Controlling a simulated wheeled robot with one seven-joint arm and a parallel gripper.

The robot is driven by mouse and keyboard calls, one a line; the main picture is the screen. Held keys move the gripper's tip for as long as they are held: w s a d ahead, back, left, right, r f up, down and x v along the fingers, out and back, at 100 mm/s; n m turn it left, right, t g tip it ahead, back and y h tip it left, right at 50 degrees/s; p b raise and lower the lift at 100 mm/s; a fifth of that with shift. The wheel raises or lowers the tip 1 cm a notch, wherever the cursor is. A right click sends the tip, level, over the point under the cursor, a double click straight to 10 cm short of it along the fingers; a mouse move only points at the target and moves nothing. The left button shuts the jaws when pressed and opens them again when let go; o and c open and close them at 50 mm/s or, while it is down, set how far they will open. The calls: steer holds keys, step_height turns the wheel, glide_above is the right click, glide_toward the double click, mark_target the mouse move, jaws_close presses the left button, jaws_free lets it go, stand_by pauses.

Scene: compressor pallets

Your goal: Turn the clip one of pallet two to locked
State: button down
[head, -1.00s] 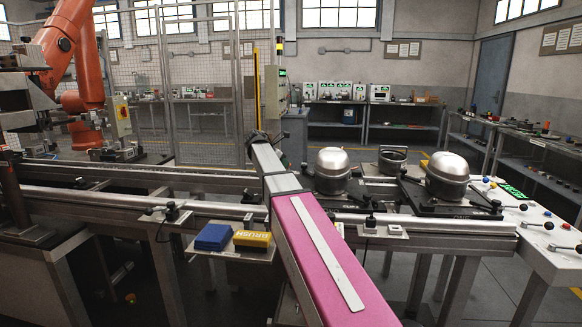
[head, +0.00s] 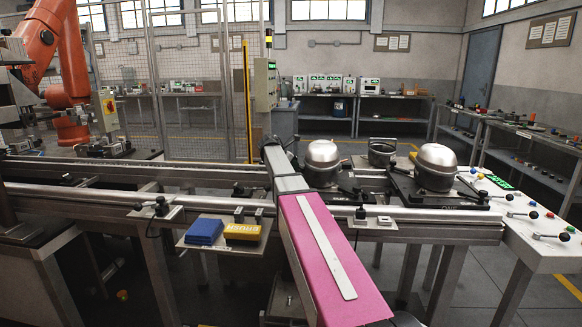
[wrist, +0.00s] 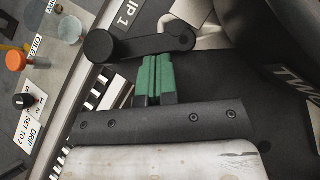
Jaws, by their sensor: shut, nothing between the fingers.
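In the wrist view my gripper (wrist: 154,62) has green fingers, closed together and empty. The clip one lever (wrist: 145,46) is a black bar with a large round knob at its left end and a pivot at its right. My fingertips are right beside the middle of the bar; I cannot tell whether they touch it. The partly hidden clip label (wrist: 130,14) ends in "IP 1". Pallet two (wrist: 293,115) is a dark plate marked "TWO". In the head view a silver compressor (head: 322,160) stands beyond my arm, which hides my gripper and much of that pallet.
Pallet one (head: 440,198), marked "ONE", carries another compressor (head: 437,168) to the right. A white control panel (head: 535,240) with knobs stands at far right. A blue block (head: 204,231) and a yellow brush (head: 242,233) lie on a front shelf. An orange-topped oiler (wrist: 15,60) sits left of the clip.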

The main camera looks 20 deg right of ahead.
steer(key=shift+d, duration=0.15)
steer(key=shift+d, duration=0.65)
